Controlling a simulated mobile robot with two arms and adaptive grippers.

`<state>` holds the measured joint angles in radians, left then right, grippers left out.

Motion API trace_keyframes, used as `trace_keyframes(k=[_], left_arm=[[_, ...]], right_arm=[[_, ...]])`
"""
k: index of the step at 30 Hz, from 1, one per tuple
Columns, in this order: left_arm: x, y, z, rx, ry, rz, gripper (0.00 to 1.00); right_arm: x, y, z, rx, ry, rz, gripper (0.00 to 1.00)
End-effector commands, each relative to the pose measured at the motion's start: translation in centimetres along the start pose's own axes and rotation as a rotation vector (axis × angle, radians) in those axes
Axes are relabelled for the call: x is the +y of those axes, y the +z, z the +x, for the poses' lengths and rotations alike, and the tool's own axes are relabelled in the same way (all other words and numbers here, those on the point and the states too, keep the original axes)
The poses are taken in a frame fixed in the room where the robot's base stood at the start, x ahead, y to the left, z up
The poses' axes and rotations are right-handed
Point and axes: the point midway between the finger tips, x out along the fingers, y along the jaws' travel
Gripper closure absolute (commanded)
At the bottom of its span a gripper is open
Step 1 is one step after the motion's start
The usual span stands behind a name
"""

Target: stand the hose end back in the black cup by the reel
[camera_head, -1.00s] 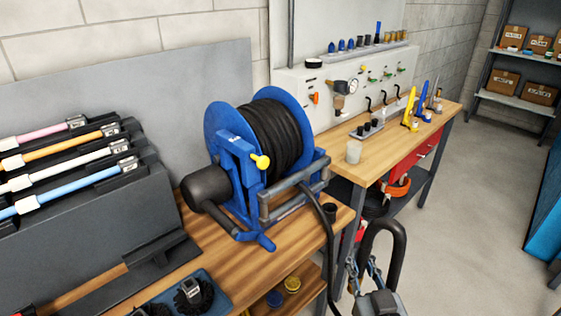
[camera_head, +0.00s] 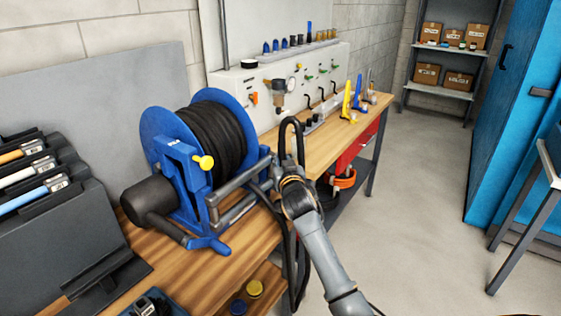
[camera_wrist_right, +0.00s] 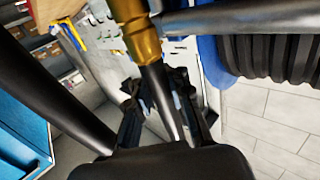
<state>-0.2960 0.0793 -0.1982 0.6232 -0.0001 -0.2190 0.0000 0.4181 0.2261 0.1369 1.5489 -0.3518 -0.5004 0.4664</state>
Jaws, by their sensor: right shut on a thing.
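The blue hose reel (camera_head: 178,165) with its coiled black hose (camera_head: 225,135) stands on the wooden bench. My right gripper (camera_head: 288,168) is raised beside the reel's front right, and the hose loops above it (camera_head: 291,127). In the right wrist view, the gripper (camera_wrist_right: 165,105) is shut on the hose end (camera_wrist_right: 157,85), just behind its brass fitting (camera_wrist_right: 135,28). The brass fitting is not clear in the head view. I cannot make out the black cup; my right arm and the hose cover much of the bench edge by the reel. My left gripper is not in view.
A grey roller bar (camera_head: 240,188) juts from the reel's front. Yellow and blue caps sit on the shelf below. A blue cabinet (camera_head: 505,100) stands at right; the floor between is clear.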

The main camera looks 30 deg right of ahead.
Motion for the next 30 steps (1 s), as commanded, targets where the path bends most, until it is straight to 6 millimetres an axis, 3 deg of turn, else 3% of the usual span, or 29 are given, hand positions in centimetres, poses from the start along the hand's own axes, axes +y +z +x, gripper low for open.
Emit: trace_keyframes(k=[18, 30], left_arm=[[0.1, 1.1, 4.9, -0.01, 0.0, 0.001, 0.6], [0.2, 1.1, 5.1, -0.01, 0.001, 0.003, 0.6]], right_arm=[[0.0, 5.3, 0.1, 0.002, -0.001, -0.001, 1.0], [0.0, 5.6, 0.1, 0.002, -0.001, -0.001, 1.0]])
